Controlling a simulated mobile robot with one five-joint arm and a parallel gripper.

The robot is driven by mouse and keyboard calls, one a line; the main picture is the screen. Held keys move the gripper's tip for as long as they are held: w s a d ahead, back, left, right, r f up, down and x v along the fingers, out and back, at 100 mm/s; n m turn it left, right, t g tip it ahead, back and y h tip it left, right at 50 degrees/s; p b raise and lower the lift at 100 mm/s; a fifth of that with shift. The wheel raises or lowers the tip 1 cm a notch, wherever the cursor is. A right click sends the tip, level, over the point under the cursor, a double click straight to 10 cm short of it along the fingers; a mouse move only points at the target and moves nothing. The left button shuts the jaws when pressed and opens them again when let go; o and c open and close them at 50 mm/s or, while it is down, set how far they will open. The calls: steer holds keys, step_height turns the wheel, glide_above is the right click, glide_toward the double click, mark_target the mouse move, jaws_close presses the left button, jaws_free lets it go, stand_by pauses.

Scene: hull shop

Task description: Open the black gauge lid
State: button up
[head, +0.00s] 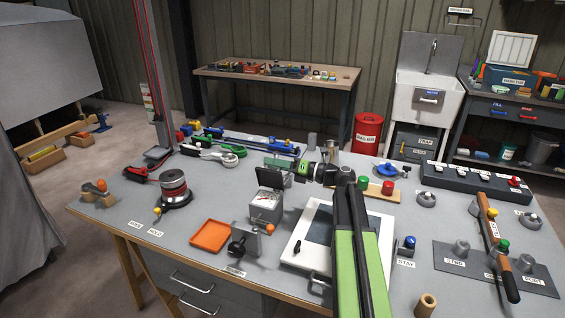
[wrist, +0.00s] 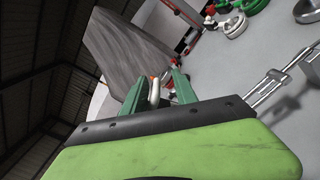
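The gauge (head: 266,203) is a small grey box with a pale face on the bench, left of the white framed panel. Its black lid (head: 269,178) stands raised at the back of the box, and the pale face shows uncovered. My gripper (head: 299,172) is just right of the lid, pointing left; I cannot tell whether it touches the lid. In the wrist view the two green fingers of my gripper (wrist: 156,92) stand apart. A pale and orange thing shows between them, seemingly farther off. I cannot make out the lid in the wrist view.
An orange tray (head: 210,236) and a grey bracket with a black knob (head: 238,247) lie in front and left of the gauge. The white framed panel (head: 296,241) is close on its right.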

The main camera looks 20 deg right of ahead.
steer(key=v, duration=1.7)
steer(key=shift+d, duration=0.25)
steer(key=shift+s+r, duration=0.1)
steer(key=shift+s, duration=0.05)
